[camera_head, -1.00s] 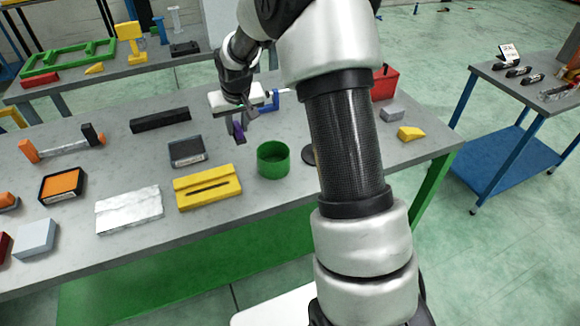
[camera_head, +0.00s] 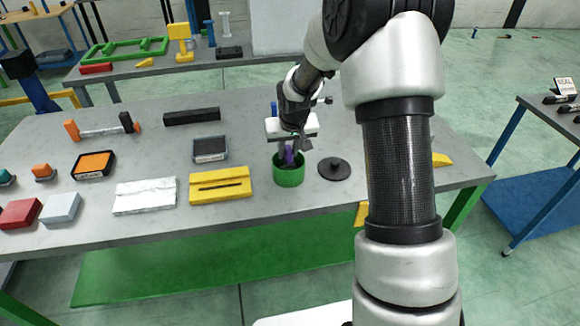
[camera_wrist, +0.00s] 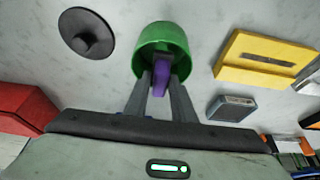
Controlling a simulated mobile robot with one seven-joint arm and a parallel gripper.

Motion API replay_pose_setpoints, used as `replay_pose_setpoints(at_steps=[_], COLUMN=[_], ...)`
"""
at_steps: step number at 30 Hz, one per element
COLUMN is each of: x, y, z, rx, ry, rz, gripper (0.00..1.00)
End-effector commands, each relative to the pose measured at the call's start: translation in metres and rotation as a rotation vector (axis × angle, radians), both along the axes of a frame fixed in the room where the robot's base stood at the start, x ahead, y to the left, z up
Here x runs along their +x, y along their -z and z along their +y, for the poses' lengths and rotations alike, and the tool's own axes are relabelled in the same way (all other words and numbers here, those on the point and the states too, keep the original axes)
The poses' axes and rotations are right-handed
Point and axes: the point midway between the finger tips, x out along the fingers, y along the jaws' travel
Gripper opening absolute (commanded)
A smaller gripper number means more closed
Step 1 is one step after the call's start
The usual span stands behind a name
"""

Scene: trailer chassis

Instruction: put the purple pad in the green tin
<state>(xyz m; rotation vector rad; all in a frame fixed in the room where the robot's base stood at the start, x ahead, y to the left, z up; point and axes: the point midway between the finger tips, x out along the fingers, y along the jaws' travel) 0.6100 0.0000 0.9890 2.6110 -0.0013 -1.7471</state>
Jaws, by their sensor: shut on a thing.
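The purple pad (camera_head: 289,155) is held in my gripper (camera_head: 292,153), at the mouth of the green tin in the head view. The green tin (camera_head: 289,177) stands upright on the grey table. In the wrist view the purple pad (camera_wrist: 161,76) shows between the two fingers of my gripper (camera_wrist: 160,85), overlapping the opening of the green tin (camera_wrist: 165,38). The pad's lower end is over or just inside the tin; how deep I cannot tell.
A dark round lid (camera_head: 334,168) lies right of the tin. A yellow slotted block (camera_head: 220,186) and a dark grey box (camera_head: 210,149) lie to its left. A red block (camera_wrist: 25,108) shows in the wrist view.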

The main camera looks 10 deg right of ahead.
Motion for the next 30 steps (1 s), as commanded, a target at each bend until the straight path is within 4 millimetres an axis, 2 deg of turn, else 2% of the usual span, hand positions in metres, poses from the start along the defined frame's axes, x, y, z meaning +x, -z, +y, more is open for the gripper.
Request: replay_pose_setpoints(at_steps=[1,8,14,25,26,27,30], x=[0.000,0.000,0.000,0.001,0.000,0.000,0.000], y=[0.008,0.026,0.053,0.058,0.057,0.056,0.056], z=[0.000,0.000,0.000,0.000,0.000,0.000,0.000], rx=[0.001,-0.001,0.000,0.000,0.000,0.000,0.000], ry=[-0.001,-0.002,-0.001,0.000,0.000,0.000,-0.001], rz=[0.001,0.000,0.000,-0.002,-0.002,-0.002,-0.001], gripper=[0.00,0.00,0.00,0.00,0.26,0.31,0.31])
